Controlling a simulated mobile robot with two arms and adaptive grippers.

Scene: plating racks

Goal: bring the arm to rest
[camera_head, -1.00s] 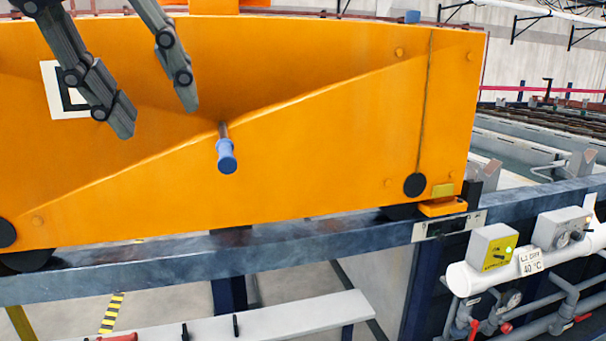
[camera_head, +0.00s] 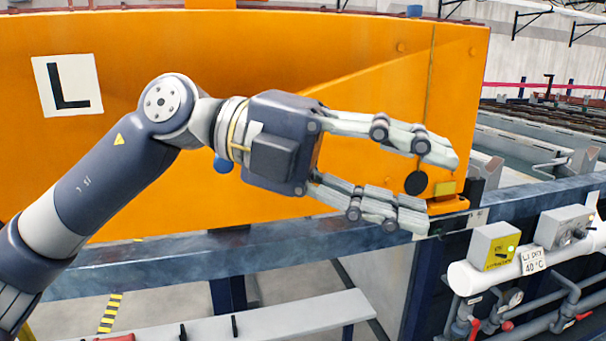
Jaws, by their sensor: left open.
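My left gripper (camera_head: 441,193) is open and empty. Its arm comes in from the lower left and the fingers point right, in front of the orange trolley panel (camera_head: 380,50). The wrist covers the middle of the panel. The blue handle (camera_head: 222,165) on the panel shows only in part, behind my wrist. The gripper does not hold it. My right gripper is not in view.
A dark blue rail (camera_head: 150,268) runs below the panel. A grey bench (camera_head: 290,318) stands lower down. At the right are white pipes (camera_head: 478,282), a yellow-fronted box (camera_head: 494,246) and valves. An L sign (camera_head: 67,86) is on the panel.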

